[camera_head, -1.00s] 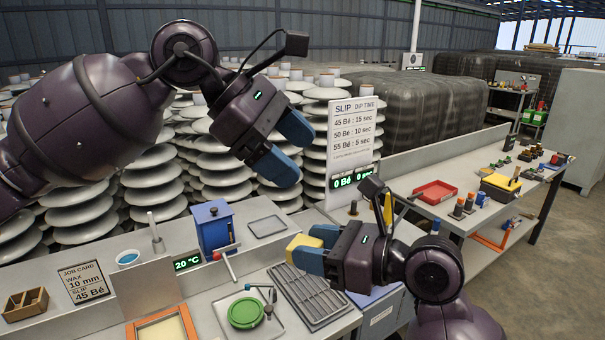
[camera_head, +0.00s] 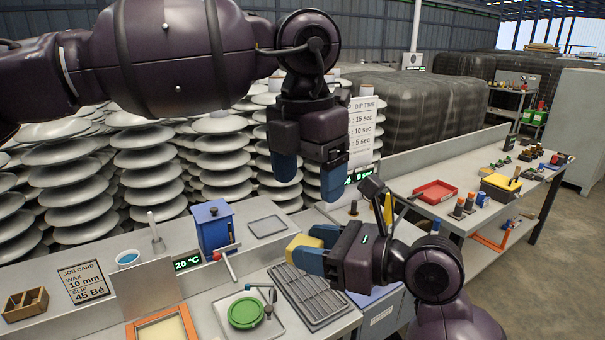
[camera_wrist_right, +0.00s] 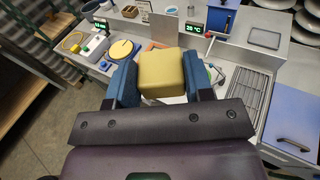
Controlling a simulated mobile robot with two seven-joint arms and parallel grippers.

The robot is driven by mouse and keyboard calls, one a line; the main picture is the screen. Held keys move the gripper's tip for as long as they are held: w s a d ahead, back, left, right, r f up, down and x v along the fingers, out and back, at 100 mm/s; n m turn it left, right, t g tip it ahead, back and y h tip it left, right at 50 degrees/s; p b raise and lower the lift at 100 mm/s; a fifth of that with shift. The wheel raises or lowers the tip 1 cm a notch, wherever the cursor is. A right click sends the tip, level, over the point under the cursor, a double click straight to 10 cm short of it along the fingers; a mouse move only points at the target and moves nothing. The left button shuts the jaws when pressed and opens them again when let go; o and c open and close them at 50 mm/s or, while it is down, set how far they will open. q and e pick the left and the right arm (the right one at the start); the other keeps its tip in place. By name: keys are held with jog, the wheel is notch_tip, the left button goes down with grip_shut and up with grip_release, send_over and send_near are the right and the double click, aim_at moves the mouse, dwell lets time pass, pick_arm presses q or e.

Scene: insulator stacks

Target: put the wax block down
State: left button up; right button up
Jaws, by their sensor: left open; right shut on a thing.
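The yellow wax block (camera_wrist_right: 162,74) is between the blue fingers of my right gripper (camera_wrist_right: 160,85), which is shut on it in the right wrist view. My left gripper (camera_head: 308,176) is open and empty, pointing down, higher up and in front of the slip dip time sign (camera_head: 362,135). The block's underside is hidden.
A blue box with a crank (camera_head: 213,228), a grey tray (camera_head: 267,226) and a green disc (camera_head: 246,312) are on the bench. A wood-framed tray (camera_head: 162,328) is at the front. Insulator stacks (camera_head: 150,180) stand behind. A red tray (camera_head: 436,192) sits on the right-hand bench.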

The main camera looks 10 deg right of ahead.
pick_arm(q)
jog(key=f+n, duration=0.1)
jog(key=f, duration=0.3)
jog(key=f+n, duration=0.1)
jog(key=f, duration=0.3)
jog(key=f+n, duration=0.1)
jog(key=f, duration=0.3)
jog(key=shift+a+n, duration=0.3)
jog(key=shift+a, duration=0.05)
jog(key=shift+c, duration=0.3)
jog(key=c, duration=0.9)
jog(key=shift+c, duration=0.2)
pick_arm(e)
jog(key=o, duration=1)
